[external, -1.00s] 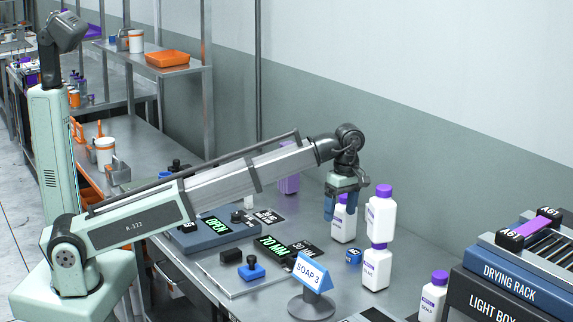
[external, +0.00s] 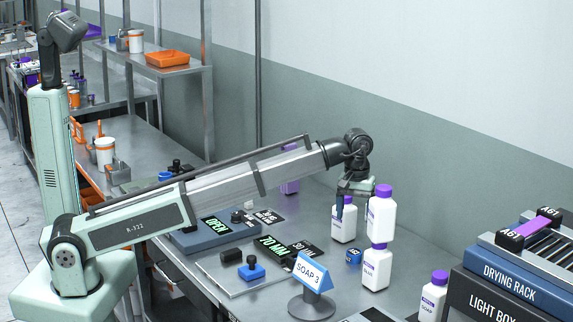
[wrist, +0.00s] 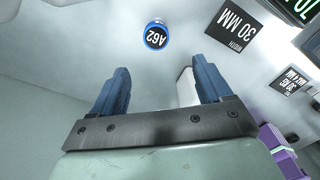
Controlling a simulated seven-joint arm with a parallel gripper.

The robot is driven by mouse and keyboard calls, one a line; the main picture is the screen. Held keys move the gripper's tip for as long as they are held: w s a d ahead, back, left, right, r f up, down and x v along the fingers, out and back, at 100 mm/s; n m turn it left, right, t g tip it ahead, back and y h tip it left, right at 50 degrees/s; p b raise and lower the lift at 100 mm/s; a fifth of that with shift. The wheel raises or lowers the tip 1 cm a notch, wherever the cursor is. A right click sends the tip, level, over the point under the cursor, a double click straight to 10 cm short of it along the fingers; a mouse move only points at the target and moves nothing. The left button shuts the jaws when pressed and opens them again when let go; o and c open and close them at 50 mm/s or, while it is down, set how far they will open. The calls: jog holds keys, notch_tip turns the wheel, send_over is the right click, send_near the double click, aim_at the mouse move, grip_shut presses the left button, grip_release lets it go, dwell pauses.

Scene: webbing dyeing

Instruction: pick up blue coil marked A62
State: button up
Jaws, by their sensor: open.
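The blue coil marked A62 (wrist: 156,36) is a small round disc with a black face, lying on the grey table ahead of my fingers in the wrist view. In the external view, my gripper (external: 350,207) hangs above the table, higher than the coil and partly in front of a bottle. One finger is partly hidden there.
White soap bottles with purple caps (external: 381,215) (external: 376,268) (external: 343,224) stand close to the coil. A SOAP 3 sign (external: 314,272) stands to its left front. The drying rack (external: 515,278) is at the right. Labelled panels (external: 217,226) lie to the left.

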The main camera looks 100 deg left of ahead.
send_over(354, 252)
jog(key=f, duration=0.6)
jog(key=shift+s+a+f, duration=0.25)
jog(key=shift+a+f, duration=0.05)
jog(key=shift+f, duration=0.1)
jog(key=shift+w+d+f, duration=0.15)
jog(key=shift+d+f, duration=0.05)
jog(key=shift+f, duration=1.15)
jog(key=shift+w+d+f, duration=0.15)
jog(key=shift+f, duration=1.2)
jog(key=c, duration=1.1)
jog(key=shift+r, duration=0.15)
